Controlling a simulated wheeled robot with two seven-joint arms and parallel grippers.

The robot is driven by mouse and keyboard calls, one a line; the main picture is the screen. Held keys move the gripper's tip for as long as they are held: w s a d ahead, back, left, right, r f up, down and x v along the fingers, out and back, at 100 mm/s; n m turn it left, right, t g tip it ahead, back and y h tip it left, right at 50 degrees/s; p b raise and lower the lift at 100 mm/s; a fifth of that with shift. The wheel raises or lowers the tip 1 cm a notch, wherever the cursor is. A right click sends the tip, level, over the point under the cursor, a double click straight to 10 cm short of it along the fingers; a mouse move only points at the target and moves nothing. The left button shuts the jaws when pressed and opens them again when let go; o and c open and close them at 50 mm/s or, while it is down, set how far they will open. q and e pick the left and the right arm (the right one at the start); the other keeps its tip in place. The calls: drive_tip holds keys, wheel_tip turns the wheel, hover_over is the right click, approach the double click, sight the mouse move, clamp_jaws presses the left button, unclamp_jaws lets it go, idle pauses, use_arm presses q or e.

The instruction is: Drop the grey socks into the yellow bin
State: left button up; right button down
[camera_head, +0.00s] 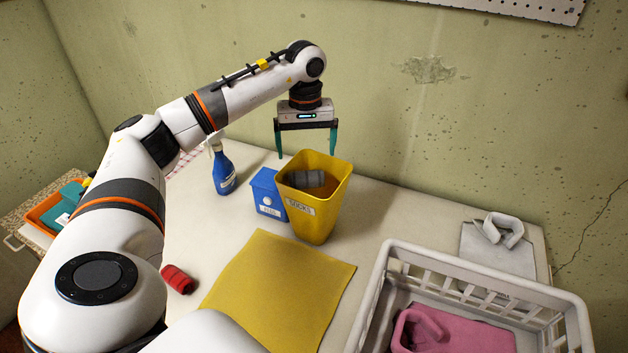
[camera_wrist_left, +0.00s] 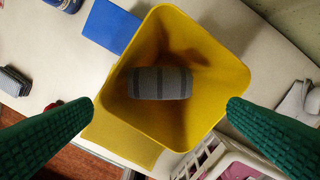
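The yellow bin (camera_head: 316,219), labelled "SOCKS", stands upright on the table; it also shows in the left wrist view (camera_wrist_left: 207,108). The grey socks (camera_head: 304,179), a rolled bundle with darker stripes, are inside the bin's opening, and the left wrist view shows them (camera_wrist_left: 160,83) from above within the bin's walls. I cannot tell whether they rest on anything. My left gripper (camera_head: 307,154) is above the bin with its green fingers wide apart and nothing between them, clear of the socks. My right gripper is not in view.
A blue box (camera_head: 268,196) stands against the bin's left, with a blue spray bottle (camera_head: 223,170) beyond. A yellow cloth (camera_head: 282,287) lies in front. Red socks (camera_head: 178,279) lie left, a white basket (camera_head: 374,297) stands right, and a grey folded garment (camera_head: 497,254) lies behind it.

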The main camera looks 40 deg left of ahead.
use_arm(q)
drive_tip(key=shift+r, duration=0.1)
wheel_tip(320, 180, up, 12)
drive_tip(key=shift+p, duration=0.35)
idle(0.6)
